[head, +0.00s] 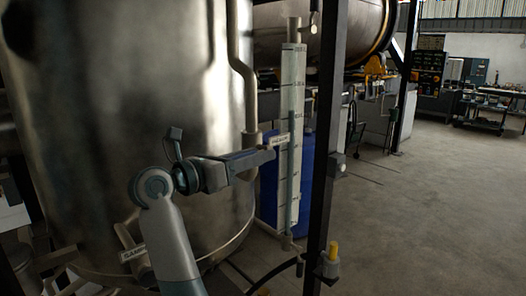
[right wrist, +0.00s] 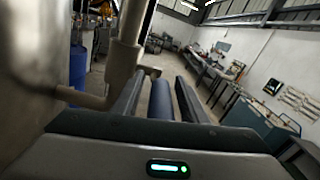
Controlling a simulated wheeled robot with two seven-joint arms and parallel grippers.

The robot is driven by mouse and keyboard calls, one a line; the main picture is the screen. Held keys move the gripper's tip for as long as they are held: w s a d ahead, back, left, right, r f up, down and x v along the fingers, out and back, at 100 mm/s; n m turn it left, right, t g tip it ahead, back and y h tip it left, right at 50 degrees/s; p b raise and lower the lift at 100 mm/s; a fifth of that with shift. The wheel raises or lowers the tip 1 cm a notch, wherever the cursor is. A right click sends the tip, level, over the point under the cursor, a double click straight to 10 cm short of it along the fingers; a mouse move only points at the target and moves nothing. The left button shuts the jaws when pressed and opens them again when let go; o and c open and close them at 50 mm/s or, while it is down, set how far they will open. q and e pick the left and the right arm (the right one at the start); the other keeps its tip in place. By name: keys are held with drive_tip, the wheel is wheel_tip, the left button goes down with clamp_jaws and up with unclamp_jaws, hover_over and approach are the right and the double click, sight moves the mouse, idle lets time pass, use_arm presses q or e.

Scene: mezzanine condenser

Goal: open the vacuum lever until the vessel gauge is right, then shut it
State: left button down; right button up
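The vessel gauge (head: 301,90) is a tall white strip with tick marks and a dark bluish column, too small to read exactly. A small label, apparently for the vacuum lever, hangs beside it (head: 281,140). My right gripper (head: 268,156) points right, just below that label and in front of the vessel. In the right wrist view a dark blue bar (right wrist: 160,100), likely the vacuum lever's handle, lies between the two fingers. Narrow gaps seem to show beside it, so I cannot tell if they grip it. The lever's pivot is hidden. My left gripper is not in view.
The big steel vessel (head: 130,90) fills the left side. A black upright post (head: 327,130) stands right of the gauge, with a yellow-topped fitting (head: 333,252) low on it. A blue drum (head: 268,195) is behind. The concrete floor (head: 430,210) on the right is clear.

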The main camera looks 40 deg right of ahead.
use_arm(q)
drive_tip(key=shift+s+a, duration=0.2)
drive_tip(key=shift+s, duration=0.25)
use_arm(e)
clamp_jaws()
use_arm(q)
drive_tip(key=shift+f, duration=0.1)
